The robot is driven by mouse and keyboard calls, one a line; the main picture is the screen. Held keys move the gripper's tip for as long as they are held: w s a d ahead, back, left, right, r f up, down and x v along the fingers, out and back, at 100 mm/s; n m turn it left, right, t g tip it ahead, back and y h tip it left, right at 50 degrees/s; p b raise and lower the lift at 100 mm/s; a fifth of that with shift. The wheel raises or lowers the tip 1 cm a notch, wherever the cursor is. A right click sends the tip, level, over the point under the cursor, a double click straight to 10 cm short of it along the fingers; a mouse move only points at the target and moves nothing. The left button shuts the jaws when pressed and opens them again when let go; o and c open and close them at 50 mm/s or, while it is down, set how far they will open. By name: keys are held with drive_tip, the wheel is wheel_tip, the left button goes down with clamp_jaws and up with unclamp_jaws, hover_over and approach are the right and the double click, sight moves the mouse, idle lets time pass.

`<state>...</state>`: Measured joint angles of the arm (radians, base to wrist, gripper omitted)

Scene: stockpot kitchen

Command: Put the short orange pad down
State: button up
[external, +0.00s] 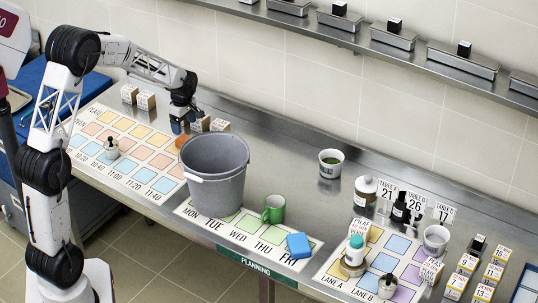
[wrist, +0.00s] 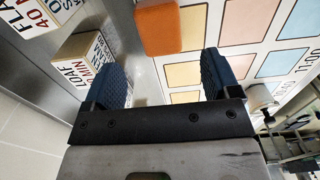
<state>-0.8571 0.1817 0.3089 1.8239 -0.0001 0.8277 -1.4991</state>
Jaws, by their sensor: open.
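The short orange pad (external: 181,141) lies at the back edge of the oven time chart, just behind the grey bucket, which may hide part of it. In the wrist view the orange pad (wrist: 158,27) is a rounded block beyond my fingertips, apparently over the border between the white chart and the bare metal. My gripper (external: 183,125) hangs just behind the pad in the external view. In the wrist view my gripper (wrist: 161,72) has its two blue fingers wide apart with nothing between them, and the pad is clear of both.
The grey bucket (external: 215,172) stands close in front of my gripper. Small labelled boxes (external: 219,125) stand behind it, and a loaf box (wrist: 86,52) is close to one finger. A green mug (external: 273,208) and a blue pad (external: 299,245) are farther right. Bare metal counter lies behind the bucket.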

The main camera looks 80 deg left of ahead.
sight(185, 139)
drive_tip(key=shift+r, duration=2.3)
drive_tip(key=d+r+m+t+y, duration=0.1)
drive_tip(key=d+r+m, duration=0.65)
drive_tip(key=d, duration=0.75)
drive_tip(key=d+r+m+t, duration=0.1)
drive_tip(key=d+r+m, duration=0.3)
drive_tip(key=d+r, duration=0.9)
drive_tip(key=s+d+r+m+t, duration=0.1)
drive_tip(key=s+d+m, duration=0.25)
drive_tip(key=d, duration=0.55)
drive_tip(key=s+d+m+t, duration=0.1)
drive_tip(key=s+d+m, duration=0.25)
drive_tip(key=d, duration=0.45)
drive_tip(key=s+d+m+t+h, duration=0.1)
drive_tip(key=s+d+m+t, duration=0.1)
drive_tip(key=s+d+m, duration=0.9)
wheel_tip(185, 139, down, 9)
drive_tip(key=s+d+n+g, duration=0.1)
drive_tip(key=s+n+g, duration=0.1)
drive_tip(key=g, duration=0.1)
drive_tip(key=shift+d, duration=0.25)
